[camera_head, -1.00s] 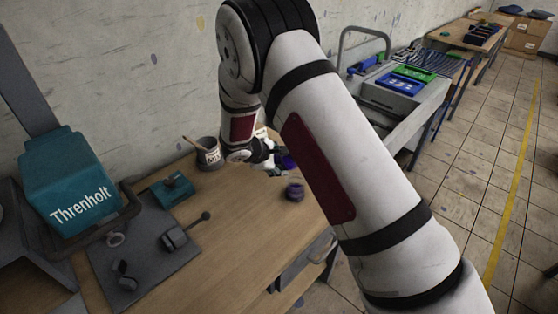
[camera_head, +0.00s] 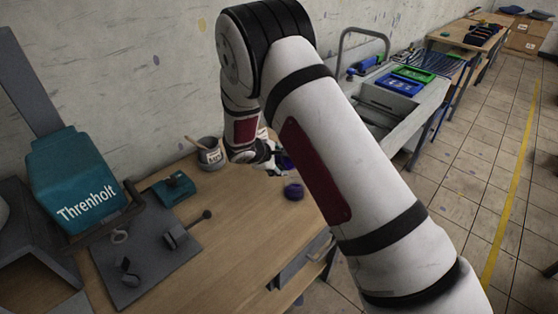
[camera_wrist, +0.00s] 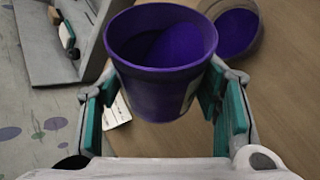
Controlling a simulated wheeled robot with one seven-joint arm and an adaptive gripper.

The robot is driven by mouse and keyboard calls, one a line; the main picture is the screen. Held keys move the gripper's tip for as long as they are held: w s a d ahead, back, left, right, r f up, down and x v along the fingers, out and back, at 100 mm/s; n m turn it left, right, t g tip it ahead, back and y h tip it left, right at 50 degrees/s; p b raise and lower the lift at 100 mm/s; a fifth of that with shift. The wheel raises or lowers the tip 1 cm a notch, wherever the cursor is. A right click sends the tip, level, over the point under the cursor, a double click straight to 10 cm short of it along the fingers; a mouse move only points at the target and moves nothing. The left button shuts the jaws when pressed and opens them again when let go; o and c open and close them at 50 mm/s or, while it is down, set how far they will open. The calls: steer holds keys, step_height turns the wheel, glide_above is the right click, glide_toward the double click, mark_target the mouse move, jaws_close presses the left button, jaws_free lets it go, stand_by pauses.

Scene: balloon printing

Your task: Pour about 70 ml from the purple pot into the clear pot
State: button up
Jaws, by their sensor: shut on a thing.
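My gripper (camera_wrist: 165,105) is shut on the purple pot (camera_wrist: 160,92), with one teal-padded finger on each side. The pot's open mouth shows in the wrist view, with purple paint inside lying towards the right of the mouth. I see no stream from its rim. The clear pot (camera_wrist: 256,40) stands on the table beyond and to the right of it, cut by the top edge, with purple paint in it. In the head view the clear pot (camera_head: 293,191) looks small and purple, and the purple pot (camera_head: 285,161) is partly hidden by my arm.
A grey can with a stick (camera_head: 210,154) stands left of my gripper near the wall. A teal Threnholt machine (camera_head: 75,180) and a dark mat (camera_head: 145,255) with tools fill the table's left. The front middle of the wooden table (camera_head: 225,265) is bare.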

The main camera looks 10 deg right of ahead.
steer(key=shift+s+d+m+t+y+p, duration=0.15)
steer(key=shift+m+t+y+p, duration=0.25)
steer(key=shift+p, duration=1.2)
stand_by(0.7)
steer(key=shift+b, duration=0.3)
steer(key=shift+w+f+b, duration=0.1)
steer(key=shift+w+b, duration=0.25)
steer(key=shift+b, duration=0.25)
steer(key=shift+n+b, duration=0.3)
steer(key=shift+a+g+h+b, duration=0.2)
steer(key=shift+g+h+b, duration=0.3)
steer(key=shift+b, duration=0.65)
steer(key=shift+s+n, duration=0.2)
steer(key=shift+n, duration=0.1)
steer(key=shift+w+h+b, duration=0.1)
steer(key=shift+h+b, duration=0.2)
steer(key=shift+b, duration=0.2)
